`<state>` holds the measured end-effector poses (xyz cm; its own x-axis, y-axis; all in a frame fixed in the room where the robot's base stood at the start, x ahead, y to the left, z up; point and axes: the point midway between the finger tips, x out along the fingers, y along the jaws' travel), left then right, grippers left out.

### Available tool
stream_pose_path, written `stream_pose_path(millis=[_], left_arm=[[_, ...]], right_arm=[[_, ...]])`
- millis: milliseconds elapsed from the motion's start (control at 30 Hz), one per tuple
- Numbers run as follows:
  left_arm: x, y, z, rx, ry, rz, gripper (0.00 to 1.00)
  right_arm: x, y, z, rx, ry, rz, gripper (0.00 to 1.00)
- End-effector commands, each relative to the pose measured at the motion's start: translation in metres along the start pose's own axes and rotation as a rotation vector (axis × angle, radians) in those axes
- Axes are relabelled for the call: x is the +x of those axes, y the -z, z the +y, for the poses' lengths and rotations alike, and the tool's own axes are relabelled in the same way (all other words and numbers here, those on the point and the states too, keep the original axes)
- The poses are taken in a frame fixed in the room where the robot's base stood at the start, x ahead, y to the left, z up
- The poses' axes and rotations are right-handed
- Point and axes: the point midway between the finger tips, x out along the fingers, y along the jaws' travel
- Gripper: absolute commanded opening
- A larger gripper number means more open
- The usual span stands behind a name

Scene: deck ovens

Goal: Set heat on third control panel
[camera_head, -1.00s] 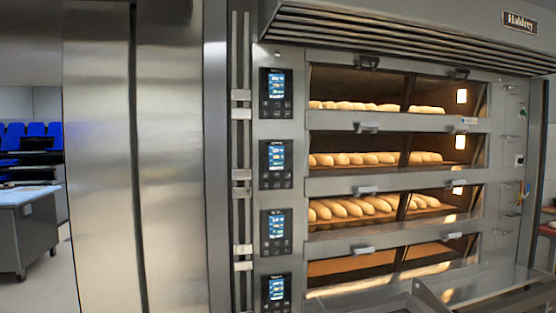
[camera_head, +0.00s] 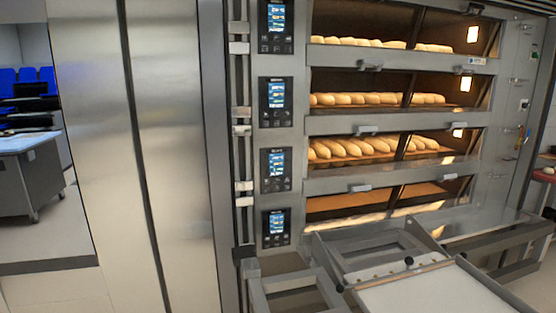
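The deck oven carries a column of control panels on its left side. From the top they are the first panel (camera_head: 276,27), the second panel (camera_head: 276,101), the third panel (camera_head: 276,170) and the lowest panel (camera_head: 276,228). Each is black with a lit blue screen and small buttons below. The writing on the screens is too small to read. The third panel is level with the deck holding several loaves (camera_head: 350,147). Nothing covers the panels. Neither of my grippers is in view.
A metal loader frame with a white board (camera_head: 425,290) stands low in front of the oven, at the lower right. A tall steel cabinet (camera_head: 170,150) is left of the panels. A steel table (camera_head: 30,180) stands at the far left, with open floor beside it.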

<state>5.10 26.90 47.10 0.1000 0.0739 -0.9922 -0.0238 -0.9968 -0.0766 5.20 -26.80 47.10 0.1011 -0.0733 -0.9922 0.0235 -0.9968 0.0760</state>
Motion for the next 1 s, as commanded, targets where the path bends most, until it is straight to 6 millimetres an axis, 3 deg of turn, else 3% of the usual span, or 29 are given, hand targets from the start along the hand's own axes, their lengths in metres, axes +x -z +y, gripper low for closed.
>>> stream_pose_path(millis=[33,200,1000], left_arm=[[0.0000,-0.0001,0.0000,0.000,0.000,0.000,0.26],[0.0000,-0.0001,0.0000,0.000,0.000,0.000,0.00],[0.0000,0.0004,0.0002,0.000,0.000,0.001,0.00]], right_arm=[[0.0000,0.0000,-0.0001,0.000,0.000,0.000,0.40],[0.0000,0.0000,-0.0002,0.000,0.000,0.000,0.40],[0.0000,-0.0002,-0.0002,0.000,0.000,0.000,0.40]])
